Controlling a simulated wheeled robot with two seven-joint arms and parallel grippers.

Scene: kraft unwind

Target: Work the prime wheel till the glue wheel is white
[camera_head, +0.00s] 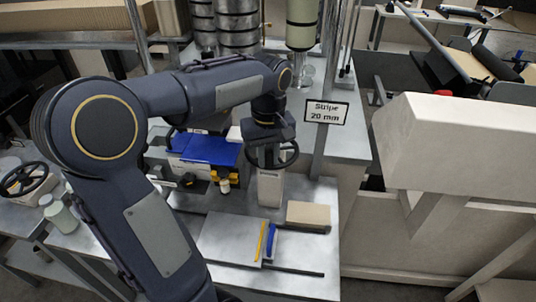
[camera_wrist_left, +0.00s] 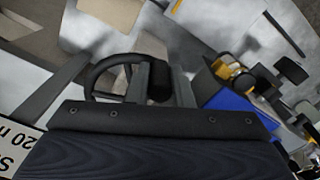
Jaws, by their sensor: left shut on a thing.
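A black handwheel (camera_head: 294,153) stands on a pale post (camera_head: 270,188) in the middle of the bench; I take it as the prime wheel. My left gripper (camera_head: 267,158) comes down on it from above and is shut on it. In the left wrist view my left gripper's fingers (camera_wrist_left: 160,78) stand either side of a dark part of the wheel (camera_wrist_left: 93,72), whose rim curves out to the left. I cannot make out the glue wheel or its colour for certain. A blue-covered unit (camera_head: 205,149) with yellow and black parts is left of the post. My right gripper is out of view.
A metal plate (camera_head: 225,240) with yellow and blue strips and a cardboard-coloured block (camera_head: 308,214) lie on the bench in front. A "Stripe 20 mm" sign (camera_head: 326,112) stands behind right. Another handwheel (camera_head: 24,178) is at far left. A large pale beam (camera_head: 460,150) is at right.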

